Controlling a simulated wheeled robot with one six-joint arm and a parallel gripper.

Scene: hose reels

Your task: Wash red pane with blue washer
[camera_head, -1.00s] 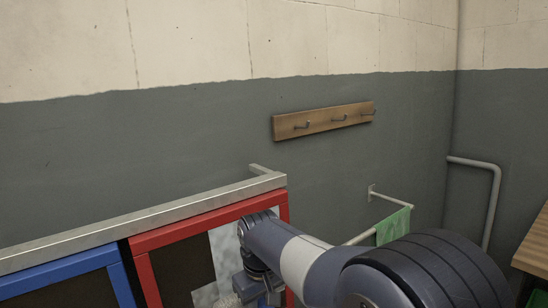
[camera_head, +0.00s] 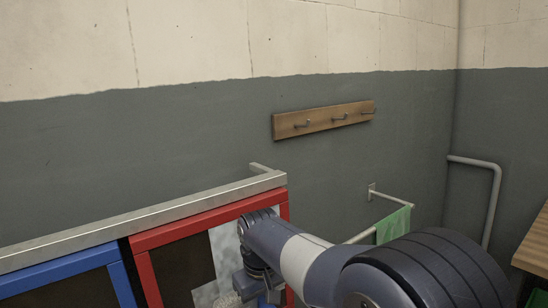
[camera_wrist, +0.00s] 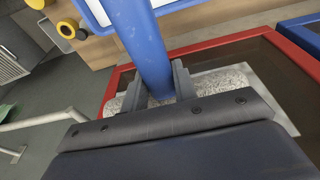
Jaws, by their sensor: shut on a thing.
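The red pane's frame (camera_head: 205,222) stands at the lower left in the head view, with a dark panel and a pale cloudy strip (camera_head: 226,250) on its right side. Its red frame (camera_wrist: 116,88) also shows in the wrist view, around a dark panel with a pale patch. My gripper (camera_wrist: 158,85) is shut on the blue handle (camera_wrist: 143,42) of the washer. The washer's speckled pale head (camera_wrist: 222,82) lies at the pane, partly hidden by my gripper; I cannot tell whether it touches. In the head view my gripper (camera_head: 262,290) is over the pane's right part.
A blue frame (camera_head: 62,273) stands left of the red one. A metal rail (camera_head: 150,219) runs along the top of both. A green cloth (camera_head: 393,226) hangs on a wall bar to the right. A wooden hook board (camera_head: 322,121) is on the wall.

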